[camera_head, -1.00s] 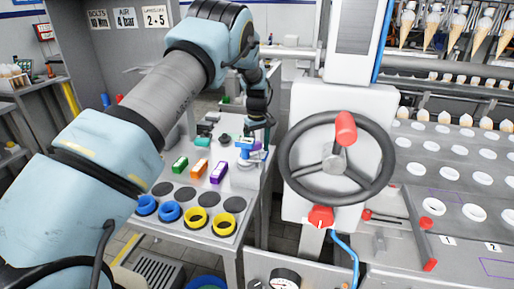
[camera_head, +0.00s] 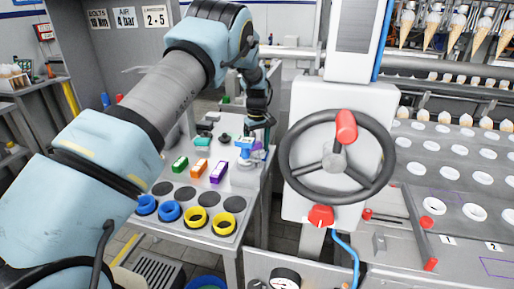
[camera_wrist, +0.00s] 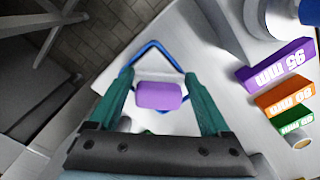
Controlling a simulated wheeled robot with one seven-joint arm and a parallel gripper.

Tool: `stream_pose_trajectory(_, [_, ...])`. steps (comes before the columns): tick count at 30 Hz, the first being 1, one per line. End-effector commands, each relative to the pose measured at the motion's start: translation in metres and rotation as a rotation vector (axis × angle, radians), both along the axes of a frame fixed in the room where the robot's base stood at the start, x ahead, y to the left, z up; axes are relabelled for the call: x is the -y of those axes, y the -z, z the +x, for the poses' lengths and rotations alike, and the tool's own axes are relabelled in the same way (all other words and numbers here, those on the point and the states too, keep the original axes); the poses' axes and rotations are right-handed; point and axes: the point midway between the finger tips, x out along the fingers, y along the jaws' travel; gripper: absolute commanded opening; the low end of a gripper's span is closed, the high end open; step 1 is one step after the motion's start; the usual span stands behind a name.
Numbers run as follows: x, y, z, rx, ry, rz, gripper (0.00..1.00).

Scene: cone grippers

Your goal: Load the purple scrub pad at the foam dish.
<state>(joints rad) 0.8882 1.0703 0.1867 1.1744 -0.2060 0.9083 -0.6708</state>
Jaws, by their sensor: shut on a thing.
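The purple scrub pad (camera_wrist: 160,95) sits between the green fingers of my gripper (camera_wrist: 159,85) in the wrist view, and the jaws are shut on it. The dish cannot be made out there.
A blue-topped grey cylinder (camera_head: 244,165) stands close to my gripper. Purple (camera_head: 218,172), orange (camera_head: 199,169) and green (camera_head: 180,163) labelled boxes lie to its left. Blue and yellow rings (camera_head: 196,218) line the front edge. A handwheel (camera_head: 297,191) stands right of the bench.

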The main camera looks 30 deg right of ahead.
Motion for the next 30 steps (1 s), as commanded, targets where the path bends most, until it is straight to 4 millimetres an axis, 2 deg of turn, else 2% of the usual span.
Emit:
stream_pose_trajectory(1, [-0.001, 0.004, -0.002, -0.005, 0.0, 0.005, 0.37])
stream_pose_trajectory(11, [-0.002, 0.003, -0.002, -0.006, 0.0, 0.006, 0.37])
stream_pose_trajectory(30, [-0.001, -0.047, -0.001, -0.002, 0.0, 0.002, 0.37])
